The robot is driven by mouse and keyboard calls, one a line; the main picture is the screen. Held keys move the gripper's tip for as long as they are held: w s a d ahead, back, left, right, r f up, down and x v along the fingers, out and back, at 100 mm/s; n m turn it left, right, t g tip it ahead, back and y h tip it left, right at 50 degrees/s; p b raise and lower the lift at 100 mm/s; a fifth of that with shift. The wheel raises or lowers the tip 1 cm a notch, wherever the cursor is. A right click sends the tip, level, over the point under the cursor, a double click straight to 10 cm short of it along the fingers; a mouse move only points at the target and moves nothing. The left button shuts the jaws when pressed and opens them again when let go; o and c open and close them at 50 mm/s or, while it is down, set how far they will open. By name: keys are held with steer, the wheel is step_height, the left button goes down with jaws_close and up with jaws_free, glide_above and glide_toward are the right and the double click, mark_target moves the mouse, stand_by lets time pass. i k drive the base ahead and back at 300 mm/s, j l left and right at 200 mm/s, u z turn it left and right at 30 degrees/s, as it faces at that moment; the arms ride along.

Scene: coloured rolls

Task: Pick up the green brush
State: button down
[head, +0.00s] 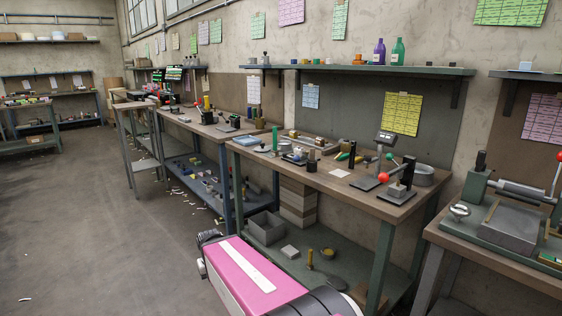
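Several small green things lie or stand on the middle workbench (330,178) in the head view. A slim green thing (342,157) lies near the bench's middle, beside a black upright post (352,154). Another green thing (275,138) stands upright further left, near the bench's back. A small green piece (389,156) shows by the red-knobbed press. They are too small to tell which one is the green brush. My gripper is out of view; only a pink and dark part of my arm shows at the bottom.
A hand press with a red knob (384,176) stands at the bench's right end, near a grey oval tub (424,176). A grey bin (266,228) sits on the lower shelf. Another bench with a machine (512,215) stands at right. The floor at left (90,230) is mostly clear.

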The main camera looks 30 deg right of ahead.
mark_target(274, 152)
steer(key=z, duration=0.4)
steer(key=i+l+z, duration=0.1)
steer(key=z, duration=0.65)
steer(key=i+l, duration=0.05)
